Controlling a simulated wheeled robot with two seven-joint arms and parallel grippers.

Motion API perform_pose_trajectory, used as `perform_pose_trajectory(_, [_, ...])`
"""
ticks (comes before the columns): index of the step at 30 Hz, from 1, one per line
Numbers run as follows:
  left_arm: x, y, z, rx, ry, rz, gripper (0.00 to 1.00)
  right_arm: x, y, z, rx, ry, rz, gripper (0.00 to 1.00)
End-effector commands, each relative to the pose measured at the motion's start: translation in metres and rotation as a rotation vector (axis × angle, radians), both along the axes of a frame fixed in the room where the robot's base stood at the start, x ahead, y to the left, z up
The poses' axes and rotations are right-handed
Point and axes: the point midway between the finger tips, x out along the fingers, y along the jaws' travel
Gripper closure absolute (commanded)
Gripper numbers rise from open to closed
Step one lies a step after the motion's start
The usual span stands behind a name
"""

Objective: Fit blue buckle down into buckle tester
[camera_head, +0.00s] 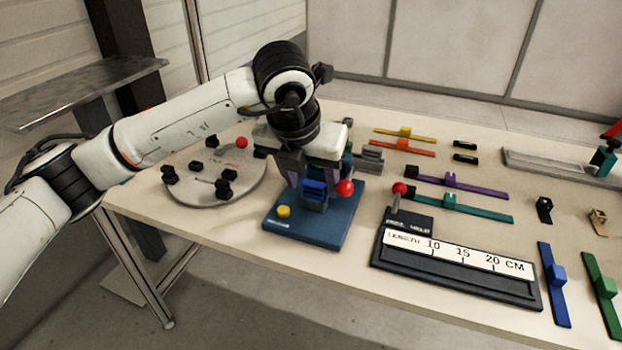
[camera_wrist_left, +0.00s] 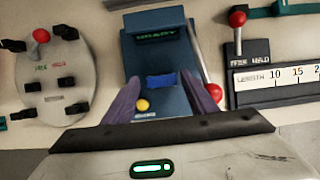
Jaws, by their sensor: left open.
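The buckle tester (camera_head: 325,228) is a blue base on the table with a yellow button at its front and a red-knobbed lever on its right. It also shows in the left wrist view (camera_wrist_left: 185,120), with a green-lettered display at its far end. The blue buckle (camera_head: 315,187) is at the middle of the tester; in the left wrist view (camera_wrist_left: 161,81) it lies between my fingers. Whether it is fully seated is unclear. My left gripper (camera_wrist_left: 161,98) is open above the tester, its purple fingers apart on either side of the buckle. My right gripper is not in view.
A round grey fixture (camera_head: 205,178) with black clamps stands left of the tester. A black length gauge (camera_head: 450,272) with a red-knobbed lever is to the right. Coloured straps, including a blue one (camera_head: 553,285) and a green one (camera_head: 602,295), lie further right. Bare table separates them.

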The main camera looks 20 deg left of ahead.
Motion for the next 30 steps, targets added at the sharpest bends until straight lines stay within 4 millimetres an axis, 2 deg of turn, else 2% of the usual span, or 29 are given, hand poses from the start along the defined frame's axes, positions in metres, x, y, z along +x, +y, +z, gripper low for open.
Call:
perform_pose_trajectory(7, [0.000, -0.005, 0.001, -0.009, -0.004, -0.009, 0.43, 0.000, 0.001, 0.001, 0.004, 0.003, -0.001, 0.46])
perform_pose_trajectory(9, [-0.001, -0.005, 0.002, -0.010, -0.004, -0.010, 0.43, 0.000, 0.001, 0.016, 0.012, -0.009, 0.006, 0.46])
perform_pose_trajectory(15, [-0.017, -0.004, 0.044, -0.010, -0.009, -0.011, 0.43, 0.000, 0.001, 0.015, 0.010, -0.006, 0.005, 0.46])
perform_pose_trajectory(21, [-0.032, -0.001, 0.078, -0.006, -0.006, -0.007, 0.43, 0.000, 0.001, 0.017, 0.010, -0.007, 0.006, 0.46])
perform_pose_trajectory(25, [-0.038, 0.000, 0.090, -0.004, -0.003, -0.004, 0.43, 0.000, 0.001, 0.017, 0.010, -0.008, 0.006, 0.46])
perform_pose_trajectory(30, [-0.041, 0.001, 0.095, -0.002, -0.001, -0.002, 0.43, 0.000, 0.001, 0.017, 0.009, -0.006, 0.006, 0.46])
